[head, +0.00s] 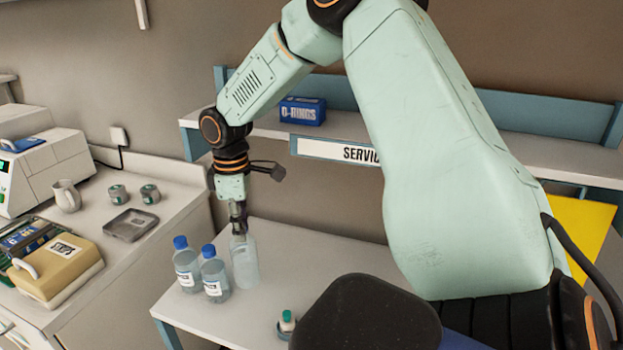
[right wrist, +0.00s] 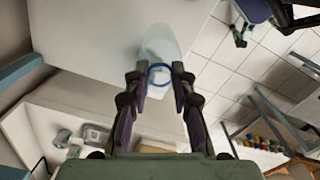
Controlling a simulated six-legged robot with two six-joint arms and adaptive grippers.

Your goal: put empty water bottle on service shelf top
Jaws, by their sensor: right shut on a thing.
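The empty water bottle (head: 245,265) is clear, with no cap or label that I can see. It is upright over the lower white tabletop; I cannot tell whether its base touches. My right gripper (head: 238,225) comes down on it from above and is shut on its neck. In the right wrist view the fingertips (right wrist: 159,72) sit on either side of the blue-ringed neck, with the bottle body (right wrist: 161,45) beyond. The service shelf (head: 560,157) is the raised board behind, with a sign reading "SERVIC", partly hidden by my arm. My left gripper is not in view.
Two blue-capped bottles (head: 187,267) (head: 214,275) stand just left of the empty bottle. A blue O-rings box (head: 302,111) sits on the shelf's left part. A small capped vial (head: 287,321) stands near the front. A counter with a tray (head: 131,224) is at left.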

